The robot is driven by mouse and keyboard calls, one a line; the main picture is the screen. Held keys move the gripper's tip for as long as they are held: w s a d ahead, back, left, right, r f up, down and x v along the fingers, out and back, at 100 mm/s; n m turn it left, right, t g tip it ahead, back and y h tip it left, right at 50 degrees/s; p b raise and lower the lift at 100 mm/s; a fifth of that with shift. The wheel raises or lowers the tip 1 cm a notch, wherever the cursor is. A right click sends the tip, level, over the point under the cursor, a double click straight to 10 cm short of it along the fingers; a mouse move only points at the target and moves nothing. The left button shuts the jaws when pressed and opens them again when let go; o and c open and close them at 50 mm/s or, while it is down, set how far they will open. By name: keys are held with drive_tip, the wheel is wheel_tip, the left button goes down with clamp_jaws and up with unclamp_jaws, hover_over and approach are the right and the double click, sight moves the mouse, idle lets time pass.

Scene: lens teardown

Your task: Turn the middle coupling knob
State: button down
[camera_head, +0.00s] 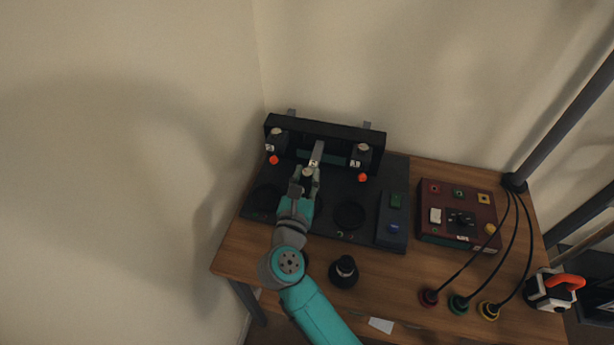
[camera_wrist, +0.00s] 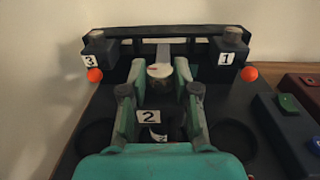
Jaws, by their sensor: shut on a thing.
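The middle coupling knob (camera_wrist: 160,71) is a pale round cap in the centre of the dark fixture, with a light bar (camera_wrist: 163,52) behind it. In the wrist view my gripper (camera_wrist: 159,76) has one green finger on each side of it and is shut on it. In the head view my gripper (camera_head: 309,172) reaches the same spot from the front, and the fingers partly hide the knob. A label "2" (camera_wrist: 149,116) shows between the fingers. The side couplings are labelled "3" (camera_wrist: 89,60) at left and "1" (camera_wrist: 226,58) at right, each with an orange ball below.
The black base plate (camera_head: 385,172) has round recesses beside my gripper. A black knobbed piece (camera_head: 344,271) and cabled plugs (camera_head: 458,303) lie on the wooden table's front.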

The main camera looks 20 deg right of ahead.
sight(302, 179)
drive_tip(key=m+g+h, duration=0.3)
drive_tip(key=g+h, duration=0.1)
drive_tip(key=m+g+h, duration=0.1)
drive_tip(key=m+g, duration=0.1)
drive_tip(key=shift+w+a+m+g+h, duration=0.3)
drive_tip(key=shift+w+a+h, duration=0.05)
drive_tip(key=shift+h, duration=0.05)
drive_tip(key=m+g, duration=0.1)
drive_tip(key=g, duration=0.1)
drive_tip(key=m+g+h, duration=0.1)
drive_tip(key=m+g, duration=0.1)
drive_tip(key=g, duration=0.1)
drive_tip(key=m+g+h, duration=0.1)
drive_tip(key=m+g, duration=0.1)
drive_tip(key=shift+w+g, duration=0.25)
drive_tip(key=shift+g, duration=0.15)
drive_tip(key=c, duration=0.8)
unclamp_jaws()
drive_tip(key=shift+c, duration=0.2)
wheel_tip(302, 179, up, 10)
